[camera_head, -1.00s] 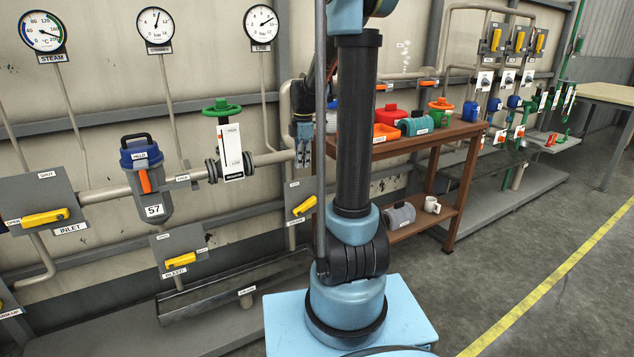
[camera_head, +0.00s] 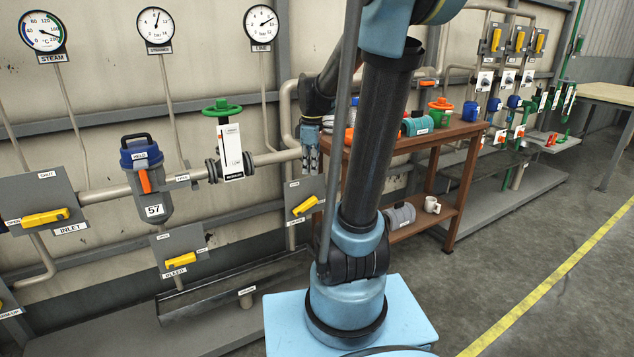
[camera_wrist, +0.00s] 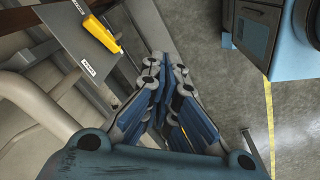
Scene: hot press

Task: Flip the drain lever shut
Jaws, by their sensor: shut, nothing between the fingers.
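The drain lever (camera_head: 305,206) is a yellow handle on a grey plate (camera_head: 306,187) below the pipe, right of the drain trough. It lies at a slant, its right end higher. In the wrist view the yellow lever (camera_wrist: 102,34) and its plate (camera_wrist: 68,36) show at upper left, with small white labels too small to read surely. My gripper (camera_head: 311,168) is just above the plate and above the lever, apart from the lever. In the wrist view my gripper (camera_wrist: 166,66) points away with its fingers together and empty, to the right of the lever.
A pipe (camera_head: 275,158) runs along the wall behind my gripper. The bleed lever (camera_head: 180,259) and inlet lever (camera_head: 45,216) are farther left. A brown wooden shelf (camera_head: 455,133) with coloured parts stands close on the right. A trough (camera_head: 235,288) lies low at left.

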